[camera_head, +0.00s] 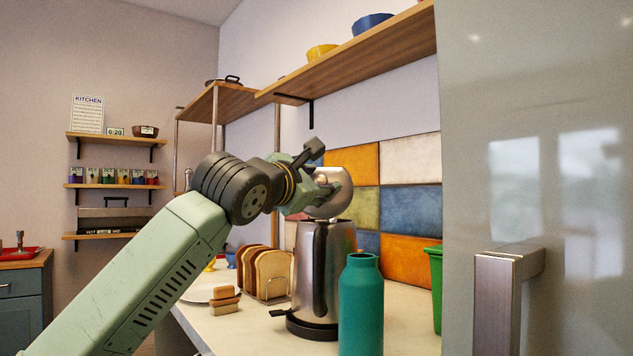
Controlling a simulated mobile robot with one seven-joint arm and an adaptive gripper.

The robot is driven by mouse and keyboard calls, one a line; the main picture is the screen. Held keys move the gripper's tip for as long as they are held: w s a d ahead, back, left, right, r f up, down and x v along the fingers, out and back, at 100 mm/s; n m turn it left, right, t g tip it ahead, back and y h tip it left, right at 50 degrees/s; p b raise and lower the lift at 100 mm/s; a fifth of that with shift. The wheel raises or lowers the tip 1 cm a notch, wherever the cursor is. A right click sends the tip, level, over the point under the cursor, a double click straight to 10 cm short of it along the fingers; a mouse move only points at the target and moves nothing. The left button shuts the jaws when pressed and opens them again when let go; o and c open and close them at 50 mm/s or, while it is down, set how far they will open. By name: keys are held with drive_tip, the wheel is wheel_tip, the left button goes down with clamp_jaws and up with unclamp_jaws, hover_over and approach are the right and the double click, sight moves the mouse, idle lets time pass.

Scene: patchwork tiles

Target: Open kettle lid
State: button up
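The kettle (334,267) is a shiny steel body with black parts, upright on a dark base on the counter, behind a teal bottle. A round shiny metal piece that looks like its lid (338,200) stands tilted up just above the kettle's top. My gripper (318,178) is at the upper left of this piece, over the kettle, and overlaps it in the picture. I cannot tell whether they touch. The fingertips are partly hidden by the wrist and blend with the metal, so their opening is unclear.
The teal bottle (361,305) stands close in front of the kettle. A toast rack with bread (272,272) and stacked bread pieces (225,300) are to the left. A green container (436,285) and the fridge door with its handle (497,300) are on the right. A wooden shelf (365,55) hangs above.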

drive_tip(key=r+v, duration=0.1)
drive_tip(key=v, duration=1.1)
drive_tip(key=shift+f, duration=0.4)
